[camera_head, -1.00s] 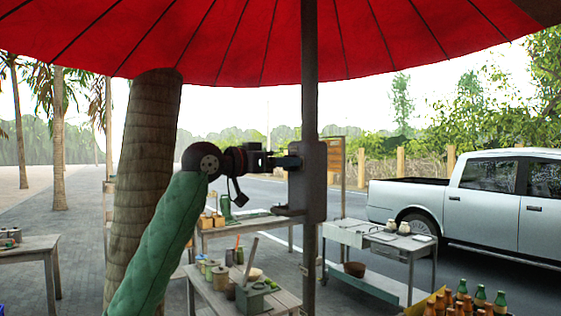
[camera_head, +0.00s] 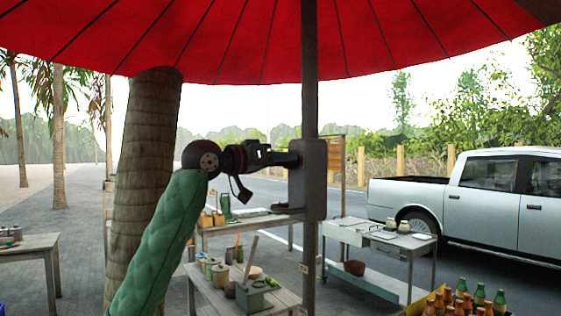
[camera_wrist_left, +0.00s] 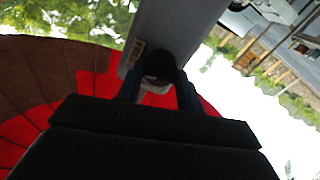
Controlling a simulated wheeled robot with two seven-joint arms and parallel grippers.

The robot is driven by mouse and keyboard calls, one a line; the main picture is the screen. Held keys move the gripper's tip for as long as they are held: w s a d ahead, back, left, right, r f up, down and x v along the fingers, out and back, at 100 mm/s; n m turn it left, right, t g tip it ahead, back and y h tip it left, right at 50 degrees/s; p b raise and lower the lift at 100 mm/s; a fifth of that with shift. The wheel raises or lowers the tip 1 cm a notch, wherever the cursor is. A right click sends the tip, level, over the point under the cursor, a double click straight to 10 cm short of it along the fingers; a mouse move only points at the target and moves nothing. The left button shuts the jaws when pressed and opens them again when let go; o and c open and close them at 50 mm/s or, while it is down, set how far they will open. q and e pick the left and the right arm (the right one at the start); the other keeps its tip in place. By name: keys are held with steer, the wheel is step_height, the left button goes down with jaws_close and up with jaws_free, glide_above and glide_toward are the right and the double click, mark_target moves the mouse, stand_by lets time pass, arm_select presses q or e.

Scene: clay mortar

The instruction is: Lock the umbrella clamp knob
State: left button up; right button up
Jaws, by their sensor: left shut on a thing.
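A grey clamp block (camera_head: 314,178) sits around the dark umbrella pole (camera_head: 309,90) under the red canopy (camera_head: 235,40). My left gripper (camera_head: 290,159) reaches the clamp's left side from the left, on the green-sleeved arm. In the left wrist view, a dark round knob (camera_wrist_left: 160,66) sits between the two fingers, against the grey clamp body (camera_wrist_left: 175,25). The left gripper is shut on this knob. In the head view the knob is hidden by the fingers. The right gripper is not in view.
A thick palm trunk (camera_head: 150,170) stands close by my left arm. A table with jars and a green box (camera_head: 255,298) is below the clamp, and a metal cart (camera_head: 385,240) is to its right. A silver pickup (camera_head: 480,205) stands farther back.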

arm_select(q)
steer(key=n+p, duration=0.1)
steer(key=n, duration=0.6)
steer(key=n+p, duration=0.1)
steer(key=n, duration=0.7)
steer(key=shift+w+a+f, duration=0.1)
steer(key=shift+w, duration=0.05)
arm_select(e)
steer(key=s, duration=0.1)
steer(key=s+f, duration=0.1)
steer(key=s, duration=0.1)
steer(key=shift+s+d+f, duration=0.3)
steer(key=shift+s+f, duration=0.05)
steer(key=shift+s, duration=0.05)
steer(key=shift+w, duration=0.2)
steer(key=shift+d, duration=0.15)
arm_select(q)
steer(key=o, duration=0.8)
steer(key=shift+c, duration=0.2)
steer(key=shift+o, duration=1.1)
steer(key=shift+f, duration=0.1)
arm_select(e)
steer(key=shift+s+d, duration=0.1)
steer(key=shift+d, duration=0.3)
